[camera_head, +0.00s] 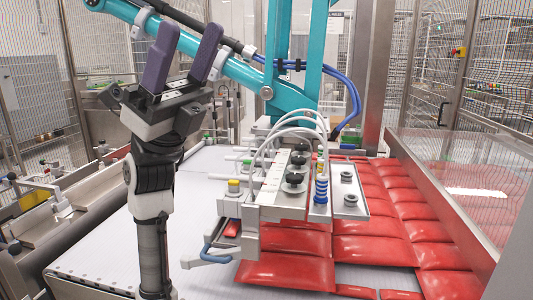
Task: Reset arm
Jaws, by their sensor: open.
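My gripper (181,58) is raised at the upper left of the head view, with its two dark purple fingers pointing up. The fingers stand apart with nothing between them. My arm rises below it, nearly upright, in front of the white conveyor. The gripper touches nothing that I can see. The teal arm of the vacuum picker (290,95) passes behind my gripper. The picker's suction head (285,185), with black and blue cups and white hoses, is over the red packs (285,271) to the right of my arm.
The white conveyor (110,250) has a bare surface around my arm. Several rows of red packs lie along the right, beside a clear panel (462,175). A metal rail (60,210) with fittings runs along the left. Mesh fences (490,70) enclose the cell.

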